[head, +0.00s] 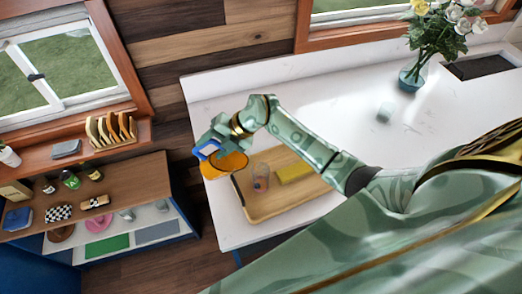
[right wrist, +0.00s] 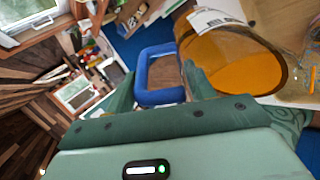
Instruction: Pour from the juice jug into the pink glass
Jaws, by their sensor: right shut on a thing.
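The juice jug (head: 226,164), clear with orange juice and a blue handle, is at the left end of the counter. My right gripper (head: 212,142) is shut on its handle. In the right wrist view the jug (right wrist: 236,58) is beside my fingers, with the blue handle (right wrist: 143,74) between them. A small clear glass (head: 261,183) with faint pink and blue tints stands on the wooden tray, just right of the jug; I take it for the pink glass. I cannot tell how far the jug tilts. My left gripper is not in view.
The wooden tray (head: 257,212) also holds a yellow block-like thing (head: 294,172). A pale cup (head: 385,112) and a flower vase (head: 410,76) stand farther right on the white counter (head: 330,103). A shelf unit (head: 135,185) with small items is at the left.

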